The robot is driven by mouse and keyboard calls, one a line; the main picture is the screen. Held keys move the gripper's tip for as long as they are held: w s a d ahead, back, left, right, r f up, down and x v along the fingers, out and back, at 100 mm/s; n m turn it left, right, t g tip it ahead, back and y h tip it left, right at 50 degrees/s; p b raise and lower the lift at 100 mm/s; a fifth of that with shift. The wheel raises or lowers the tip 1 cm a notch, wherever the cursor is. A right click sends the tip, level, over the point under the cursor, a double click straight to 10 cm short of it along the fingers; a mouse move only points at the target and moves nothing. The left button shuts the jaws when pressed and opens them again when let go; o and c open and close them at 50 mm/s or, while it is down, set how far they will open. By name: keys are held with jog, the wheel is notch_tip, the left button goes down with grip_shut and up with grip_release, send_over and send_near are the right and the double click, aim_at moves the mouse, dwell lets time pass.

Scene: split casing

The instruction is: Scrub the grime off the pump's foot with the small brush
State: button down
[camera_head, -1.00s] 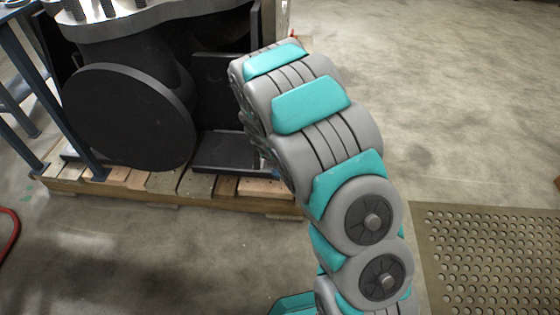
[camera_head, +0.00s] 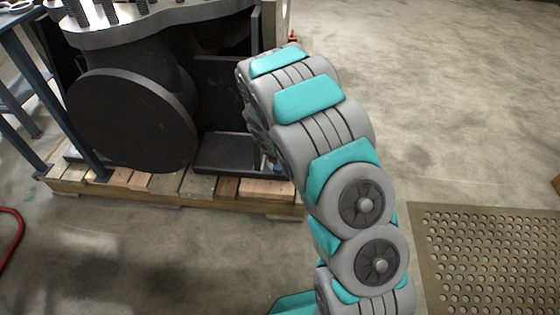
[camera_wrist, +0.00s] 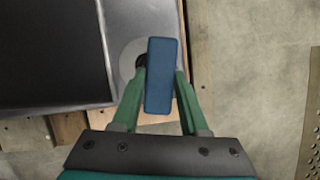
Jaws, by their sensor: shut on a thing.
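The dark pump (camera_head: 130,118) stands on a wooden pallet in the head view, with its flat black foot (camera_head: 236,152) at the right. In the wrist view the foot (camera_wrist: 117,35) shows as a dark plate with a grey edge strip. A paler round patch with a dark round spot shows on that strip; I cannot tell if it is grime. My gripper (camera_wrist: 160,92) is shut on the small brush (camera_wrist: 160,75), seen as a blue block above the strip's right end. The bristles are hidden, so contact cannot be told. In the head view my arm mostly hides the gripper.
The wooden pallet (camera_head: 195,188) carries the pump. A blue steel leg (camera_head: 65,110) of a stand is at the left, with a red hose (camera_head: 14,240) on the floor. A perforated mat (camera_head: 490,260) lies at the right. The concrete floor between is clear.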

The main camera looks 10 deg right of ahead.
aim_at(280, 168)
jog(key=shift+s+f, duration=0.1)
jog(key=shift+f, duration=0.05)
jog(key=shift+s+a, duration=0.2)
jog(key=shift+s, duration=0.45)
jog(key=shift+s+a, duration=0.15)
jog(key=shift+s, duration=0.5)
jog(key=shift+w, duration=0.1)
jog(key=shift+w+d+p, duration=0.15)
jog(key=shift+w+p, duration=0.4)
jog(key=shift+w+d+p, duration=0.15)
jog(key=shift+w+p, duration=0.35)
jog(key=shift+w, duration=0.25)
jog(key=shift+s, duration=0.1)
jog(key=shift+s+a, duration=0.2)
jog(key=shift+s, duration=0.5)
jog(key=shift+s+a, duration=0.15)
jog(key=shift+s, duration=0.5)
jog(key=shift+w, duration=0.1)
